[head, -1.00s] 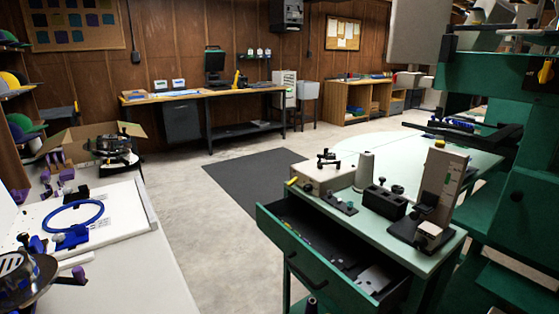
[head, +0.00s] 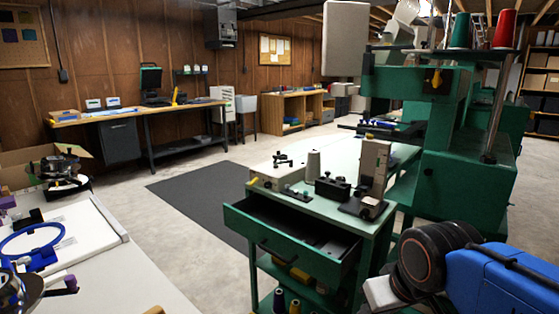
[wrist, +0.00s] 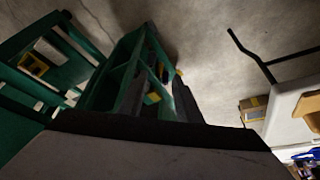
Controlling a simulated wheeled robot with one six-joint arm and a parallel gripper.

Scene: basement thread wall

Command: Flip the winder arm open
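A beige winder unit (head: 266,179) stands at the back left of the green cart's top, with a small black arm-like part (head: 283,160) above it. It is too small to tell how that part is set. A tall beige device (head: 373,170) on a black base stands at the cart's right end; I cannot tell which device bears the winder arm. My gripper (wrist: 158,98) shows in the wrist view as two dark fingers spread apart with nothing visible between them, pointing over the floor and a green frame.
The cart's drawer (head: 288,242) stands open toward me, with thread cones on a shelf below. A green machine (head: 465,170) stands at right, a white table (head: 120,275) at left. A dark mat (head: 200,195) lies on open floor.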

